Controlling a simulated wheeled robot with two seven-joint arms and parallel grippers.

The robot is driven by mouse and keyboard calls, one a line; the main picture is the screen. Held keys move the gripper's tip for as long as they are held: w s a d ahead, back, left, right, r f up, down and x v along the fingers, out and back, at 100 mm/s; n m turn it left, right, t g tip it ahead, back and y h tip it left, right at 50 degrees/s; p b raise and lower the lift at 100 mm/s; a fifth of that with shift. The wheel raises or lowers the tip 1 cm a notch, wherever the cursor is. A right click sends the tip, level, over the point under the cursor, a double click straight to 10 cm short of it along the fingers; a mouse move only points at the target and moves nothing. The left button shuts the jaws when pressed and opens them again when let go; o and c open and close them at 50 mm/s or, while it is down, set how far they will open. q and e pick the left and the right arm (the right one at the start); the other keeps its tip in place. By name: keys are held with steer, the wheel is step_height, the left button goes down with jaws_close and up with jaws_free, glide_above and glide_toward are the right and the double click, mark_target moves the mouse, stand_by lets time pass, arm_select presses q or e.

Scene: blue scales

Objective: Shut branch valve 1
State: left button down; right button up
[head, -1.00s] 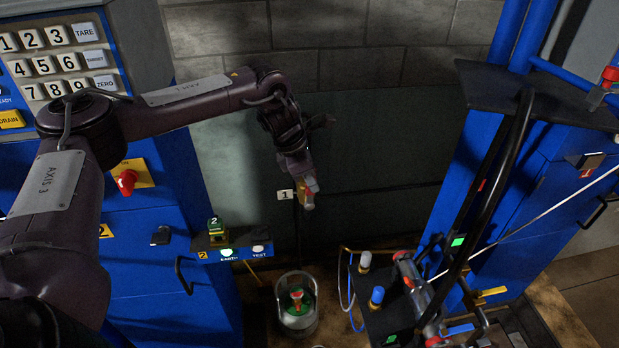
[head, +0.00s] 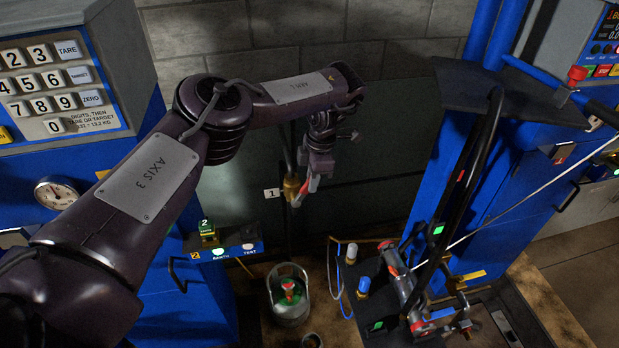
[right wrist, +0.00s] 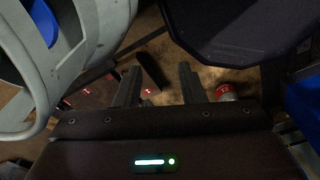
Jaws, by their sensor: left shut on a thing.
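Branch valve 1 (head: 291,187) is a brass fitting on a thin pipe against the dark back panel, beside a white tag marked 1 (head: 271,193). A red handle piece shows at its right. My left gripper (head: 307,187) reaches down to it from above and is shut on the red handle. The jaws hide part of the handle, so its exact angle is hard to tell. In the right wrist view my right gripper (right wrist: 160,85) has its two fingers apart, with nothing visible held between them.
A blue cabinet with a keypad (head: 50,85) is at the left. Another blue cabinet (head: 535,185) and a black hose (head: 465,190) are at the right.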

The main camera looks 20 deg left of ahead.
arm_select(q)
steer(key=shift+w+d+f+g+y, duration=0.2)
steer(key=shift+d+g+y, duration=0.1)
steer(key=shift+y, duration=0.1)
stand_by(0.6)
steer(key=c, duration=1.5)
jaws_free()
steer(key=shift+r, duration=0.1)
